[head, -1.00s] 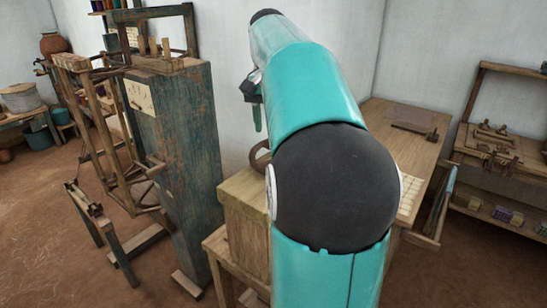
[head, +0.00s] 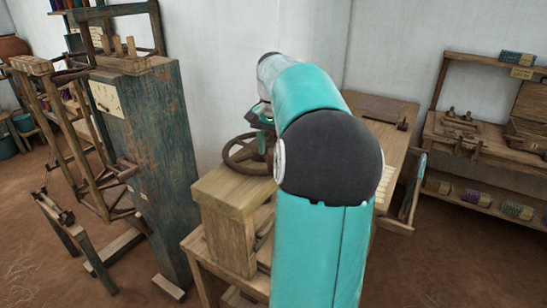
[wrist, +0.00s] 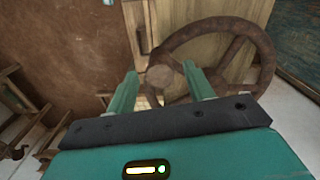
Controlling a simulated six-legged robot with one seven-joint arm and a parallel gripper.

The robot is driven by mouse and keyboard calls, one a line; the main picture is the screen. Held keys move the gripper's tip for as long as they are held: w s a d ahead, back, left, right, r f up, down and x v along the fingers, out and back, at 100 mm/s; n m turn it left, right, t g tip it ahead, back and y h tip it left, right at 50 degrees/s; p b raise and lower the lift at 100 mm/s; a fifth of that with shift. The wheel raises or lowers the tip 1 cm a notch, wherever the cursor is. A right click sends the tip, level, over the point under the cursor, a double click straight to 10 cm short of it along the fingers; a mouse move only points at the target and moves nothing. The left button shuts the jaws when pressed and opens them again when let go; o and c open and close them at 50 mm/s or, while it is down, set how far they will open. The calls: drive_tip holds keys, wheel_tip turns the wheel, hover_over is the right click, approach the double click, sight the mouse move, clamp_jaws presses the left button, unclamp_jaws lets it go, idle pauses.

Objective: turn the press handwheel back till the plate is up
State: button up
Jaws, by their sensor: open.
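My gripper (wrist: 164,82) is open, with one teal finger on each side of the hub in the picture. I cannot tell whether the fingers touch the wheel. In the head view my gripper (head: 262,130) hangs over the wheel. The press plate cannot be made out.
A tall blue-green cabinet (head: 150,140) stands to the left. A wooden table (head: 385,125) lies behind my arm, with a shelf unit (head: 470,130) at the right.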

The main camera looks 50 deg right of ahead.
drive_tip(key=shift+f, duration=1.65)
clamp_jaws()
drive_tip(key=shift+s+d, duration=0.1)
drive_tip(key=shift+s+d+n, duration=0.25)
drive_tip(key=shift+d+n, duration=0.25)
drive_tip(key=shift+n, duration=0.1)
drive_tip(key=shift+s+d+n, duration=0.2)
drive_tip(key=shift+d+n, duration=0.25)
drive_tip(key=shift+n, duration=0.15)
drive_tip(key=d+n, duration=0.3)
drive_tip(key=s+d+n, duration=0.1)
drive_tip(key=d+n, duration=0.1)
drive_tip(key=shift+d, duration=0.2)
drive_tip(key=shift+w+d+r+n, duration=0.1)
drive_tip(key=shift+w+d+n, duration=0.15)
drive_tip(key=shift+d+n, duration=0.75)
drive_tip(key=shift+w+d+n, duration=0.2)
drive_tip(key=shift+d+n, duration=0.6)
drive_tip(key=shift+n, duration=0.3)
